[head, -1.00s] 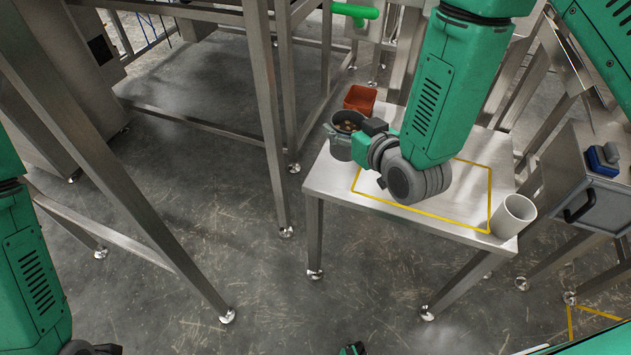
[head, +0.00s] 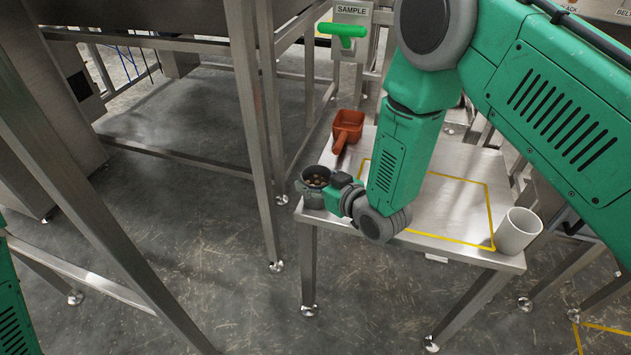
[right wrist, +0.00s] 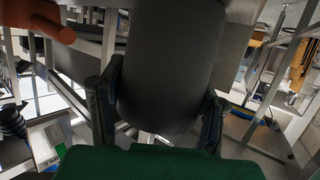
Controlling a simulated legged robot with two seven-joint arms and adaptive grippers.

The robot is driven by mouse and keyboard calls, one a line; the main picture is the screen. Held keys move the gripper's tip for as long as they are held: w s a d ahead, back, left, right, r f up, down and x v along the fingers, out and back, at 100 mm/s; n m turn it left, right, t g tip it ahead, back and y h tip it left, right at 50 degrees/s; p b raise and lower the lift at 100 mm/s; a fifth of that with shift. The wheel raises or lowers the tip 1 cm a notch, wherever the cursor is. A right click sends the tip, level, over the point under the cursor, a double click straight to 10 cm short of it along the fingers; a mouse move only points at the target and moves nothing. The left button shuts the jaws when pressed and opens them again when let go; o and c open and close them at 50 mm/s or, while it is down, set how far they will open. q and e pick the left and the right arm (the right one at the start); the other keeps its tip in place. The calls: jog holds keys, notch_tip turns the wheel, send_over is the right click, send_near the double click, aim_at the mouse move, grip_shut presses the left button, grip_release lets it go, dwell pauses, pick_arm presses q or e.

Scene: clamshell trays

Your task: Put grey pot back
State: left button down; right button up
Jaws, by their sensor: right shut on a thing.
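The grey pot (head: 312,197) is a dark round vessel with several small brown things inside. In the head view it is upright at the table's left end, near the front left corner. My right gripper (head: 328,188) is shut on the pot's side. In the right wrist view the pot (right wrist: 170,65) fills the middle, with the fingers of my right gripper (right wrist: 160,108) on either side of it. I cannot tell whether the pot's base touches the table. My left gripper is out of view.
The steel table (head: 450,215) has a yellow outlined area (head: 440,237), mostly clear. An orange scoop (head: 348,125) lies behind the pot, its handle pointing toward it. A white cup (head: 517,231) stands at the right corner. A steel frame post (head: 262,130) rises left of the table.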

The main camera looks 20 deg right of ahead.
jog(key=shift+d+r, duration=0.1)
jog(key=shift+d, duration=0.35)
jog(key=o, duration=0.8)
jog(key=shift+d, duration=0.25)
jog(key=o, duration=0.3)
jog(key=shift+d+f, duration=0.15)
jog(key=shift+f, duration=0.05)
jog(key=shift+a+r, duration=0.15)
jog(key=shift+a, duration=0.25)
jog(key=shift+s+r, duration=0.15)
jog(key=shift+s, duration=0.1)
jog(key=v, duration=0.3)
jog(key=p+v, duration=0.1)
jog(key=v, duration=0.3)
jog(key=p+v, duration=0.1)
jog(key=v, duration=0.2)
jog(key=shift+s+d, duration=0.25)
jog(key=shift+d, duration=0.15)
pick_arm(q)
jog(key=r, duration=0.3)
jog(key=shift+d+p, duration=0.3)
pick_arm(e)
jog(key=shift+s+a, duration=0.15)
jog(key=shift+s, duration=0.35)
